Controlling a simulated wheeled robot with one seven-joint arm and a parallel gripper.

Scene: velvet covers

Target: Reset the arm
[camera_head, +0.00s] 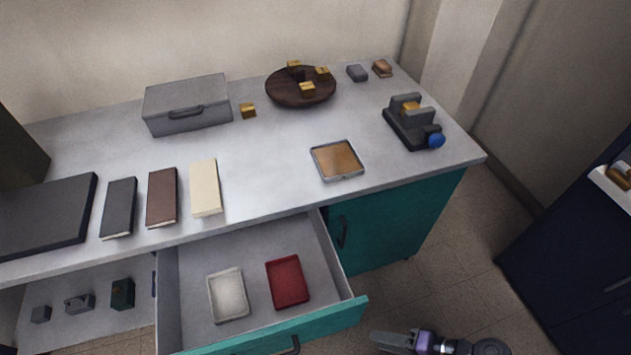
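My gripper (378,338) shows at the bottom edge, right of the open drawer (345,275) and low in front of the teal cabinet (405,220). It points left, and part of my arm is visible to its right. The fingers look small and edge-on, so I cannot tell whether they are apart. No object shows at the fingertips. The drawer is pulled out and holds a white tray (228,295) and a red tray (287,281), side by side.
The counter (270,165) carries a grey case (187,104), a dark round board (290,99) with gold blocks, three book-like blocks (162,197), a shallow square tray (338,160) and a black clamp-like device (410,126) with a blue knob. A dark cabinet (575,250) stands right. Floor (450,285) between is clear.

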